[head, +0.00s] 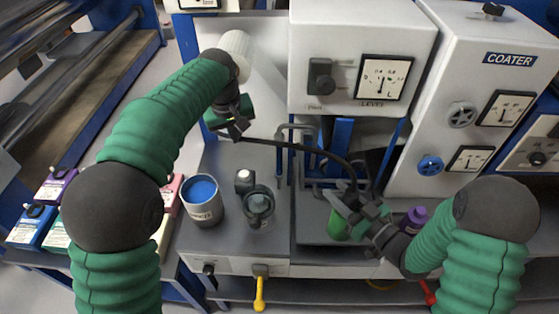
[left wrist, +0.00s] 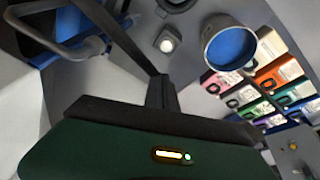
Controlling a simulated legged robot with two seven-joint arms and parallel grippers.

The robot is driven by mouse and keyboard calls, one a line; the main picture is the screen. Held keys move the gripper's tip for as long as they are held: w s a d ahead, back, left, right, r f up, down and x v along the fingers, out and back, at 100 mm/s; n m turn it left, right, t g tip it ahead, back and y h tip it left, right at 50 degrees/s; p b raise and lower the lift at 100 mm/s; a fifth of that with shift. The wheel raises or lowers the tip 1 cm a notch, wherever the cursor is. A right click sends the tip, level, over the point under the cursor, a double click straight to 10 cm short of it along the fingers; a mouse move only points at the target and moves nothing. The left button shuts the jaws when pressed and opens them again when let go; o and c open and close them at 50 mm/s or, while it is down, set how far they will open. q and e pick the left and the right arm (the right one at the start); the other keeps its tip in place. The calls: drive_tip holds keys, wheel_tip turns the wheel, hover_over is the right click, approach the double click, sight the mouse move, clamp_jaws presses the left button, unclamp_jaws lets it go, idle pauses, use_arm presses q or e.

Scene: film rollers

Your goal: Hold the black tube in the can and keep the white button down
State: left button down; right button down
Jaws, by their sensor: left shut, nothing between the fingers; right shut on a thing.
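The black tube (head: 320,153) arches from near my left gripper (head: 236,130) to my right gripper (head: 350,203). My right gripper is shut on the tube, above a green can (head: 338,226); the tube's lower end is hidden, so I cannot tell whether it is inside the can. The white button (head: 244,176) tops a small dark block on the grey bench; it also shows in the left wrist view (left wrist: 167,44). My left gripper is shut and empty, above and behind the button, apart from it. Whether it touches the tube is unclear.
A grey can with blue content (head: 201,190) stands left of the button, and a round grey fitting (head: 259,205) stands right of it. A purple bottle (head: 414,219) is near my right gripper. White machine housings (head: 360,20) stand behind. Coloured boxes (head: 30,228) lie at left.

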use_arm(q)
drive_tip(key=shift+s+r, duration=0.1)
drive_tip(key=shift+r, duration=0.4)
use_arm(e)
drive_tip(key=c, duration=0.9)
unclamp_jaws()
drive_tip(key=shift+f, duration=0.1)
